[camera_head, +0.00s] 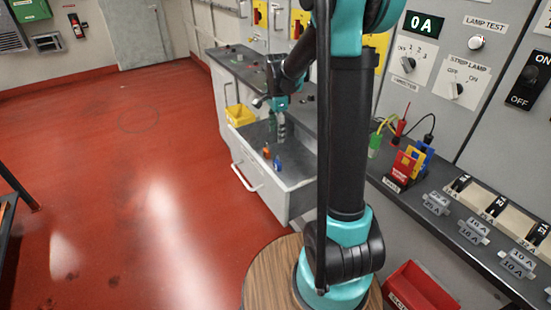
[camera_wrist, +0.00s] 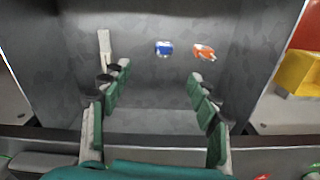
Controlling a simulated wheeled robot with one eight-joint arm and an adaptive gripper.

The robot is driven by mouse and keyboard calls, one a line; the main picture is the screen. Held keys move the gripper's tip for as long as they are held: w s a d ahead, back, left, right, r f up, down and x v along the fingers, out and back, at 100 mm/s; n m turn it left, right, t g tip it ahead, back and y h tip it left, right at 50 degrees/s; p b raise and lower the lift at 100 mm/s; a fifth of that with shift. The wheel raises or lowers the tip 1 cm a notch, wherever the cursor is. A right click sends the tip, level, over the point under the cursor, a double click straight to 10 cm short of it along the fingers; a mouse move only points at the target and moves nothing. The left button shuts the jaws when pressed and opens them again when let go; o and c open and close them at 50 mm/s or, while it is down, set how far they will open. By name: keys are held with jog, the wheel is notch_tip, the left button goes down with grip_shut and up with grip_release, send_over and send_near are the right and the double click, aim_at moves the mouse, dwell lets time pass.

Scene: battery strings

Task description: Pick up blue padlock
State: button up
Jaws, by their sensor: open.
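The blue padlock (camera_head: 277,163) lies on the floor of an open grey drawer (camera_head: 302,203). In the wrist view the blue padlock (camera_wrist: 163,48) lies beyond the fingertips, roughly centred between them. An orange-red padlock-like object (camera_head: 266,152) lies beside it; in the wrist view this orange-red object (camera_wrist: 204,51) is to its right, apart from it. My gripper (camera_head: 277,128) reaches down over the drawer from its far side. In the wrist view my gripper (camera_wrist: 160,76) is open, with nothing between its fingers.
A pale narrow object (camera_wrist: 104,46) lies in the drawer, left of the blue padlock. The drawer walls stand close on both sides. A yellow bin (camera_head: 240,115) is just beyond the drawer. The worktop (camera_head: 240,68) runs along the wall. The red floor at left is clear.

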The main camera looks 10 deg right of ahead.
send_near(277, 161)
jog(key=f, duration=0.5)
jog(key=shift+s+a+f, duration=0.2)
jog(key=shift+s+f, duration=0.05)
jog(key=shift+f, duration=0.1)
jog(key=shift+w+d+f, duration=0.1)
jog(key=shift+d+f, duration=0.05)
jog(key=shift+f, duration=2.55)
jog(key=shift+c, duration=0.4)
jog(key=c, duration=1.2)
